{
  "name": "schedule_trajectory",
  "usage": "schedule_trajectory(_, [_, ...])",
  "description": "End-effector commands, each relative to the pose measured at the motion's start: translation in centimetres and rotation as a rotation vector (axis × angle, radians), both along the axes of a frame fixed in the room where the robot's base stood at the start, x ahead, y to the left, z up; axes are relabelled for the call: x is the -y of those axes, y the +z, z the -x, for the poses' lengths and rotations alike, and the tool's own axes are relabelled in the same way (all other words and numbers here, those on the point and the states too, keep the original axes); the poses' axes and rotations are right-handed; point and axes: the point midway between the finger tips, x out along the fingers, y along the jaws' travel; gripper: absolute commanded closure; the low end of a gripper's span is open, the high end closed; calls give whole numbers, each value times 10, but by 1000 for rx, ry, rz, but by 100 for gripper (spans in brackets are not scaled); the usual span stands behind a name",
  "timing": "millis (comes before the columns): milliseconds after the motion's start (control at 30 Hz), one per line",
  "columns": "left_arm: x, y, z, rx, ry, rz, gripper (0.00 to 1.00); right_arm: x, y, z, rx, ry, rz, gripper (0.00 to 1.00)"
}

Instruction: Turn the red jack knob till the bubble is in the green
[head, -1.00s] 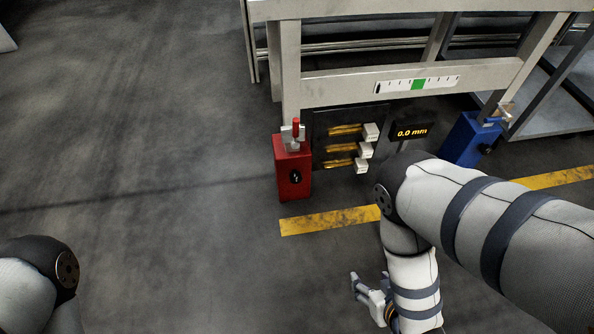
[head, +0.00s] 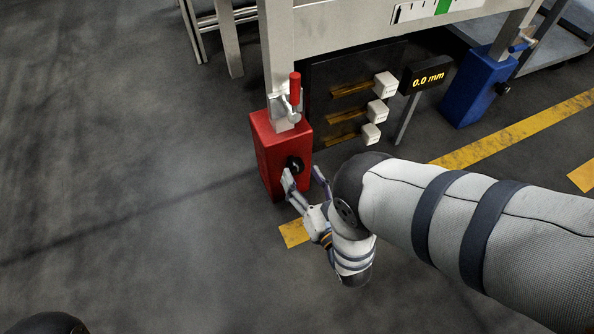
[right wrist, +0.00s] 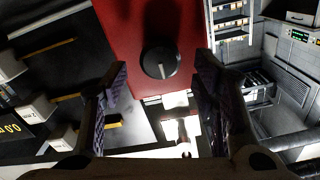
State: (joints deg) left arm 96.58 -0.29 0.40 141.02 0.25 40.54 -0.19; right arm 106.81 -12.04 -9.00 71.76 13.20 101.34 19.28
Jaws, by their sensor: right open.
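The red jack (head: 268,150) stands under the left leg of the frame. Its round black knob (head: 295,164) is on the front face and also shows in the right wrist view (right wrist: 160,62), with a light pointer line. My right gripper (head: 303,176) is open, its fingertips just short of the knob, one to each side; in the right wrist view the knob lies between the fingers, apart from both. The level gauge (head: 425,10) is cut by the top edge; its green band (head: 443,6) shows, and a dark mark is near its left end. I cannot tell whether that is the bubble. My left gripper is out of view.
A display (head: 428,78) reads 0.0 mm. White blocks (head: 378,112) on yellow strips sit on a dark panel right of the red jack. A blue jack (head: 480,85) stands farther right. Floor left of the red jack is clear.

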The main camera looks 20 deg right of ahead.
Motion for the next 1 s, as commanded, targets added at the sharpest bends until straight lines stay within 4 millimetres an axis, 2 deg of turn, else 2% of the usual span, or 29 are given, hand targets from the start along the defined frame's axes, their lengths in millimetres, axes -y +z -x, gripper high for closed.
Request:
schedule_trajectory(100, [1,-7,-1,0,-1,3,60,-1,-1,-20,1,0,0,46])
schedule_trajectory(200, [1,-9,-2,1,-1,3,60,-1,-1,-27,0,0,0,46])
schedule_trajectory(467, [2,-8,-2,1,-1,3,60,-1,0,-29,-2,0,0,46])
schedule_trajectory(700, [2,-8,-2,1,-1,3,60,-1,0,-29,-2,0,0,94])
schedule_trajectory(1000, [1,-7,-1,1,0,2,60,-1,0,-29,-4,0,-29,94])
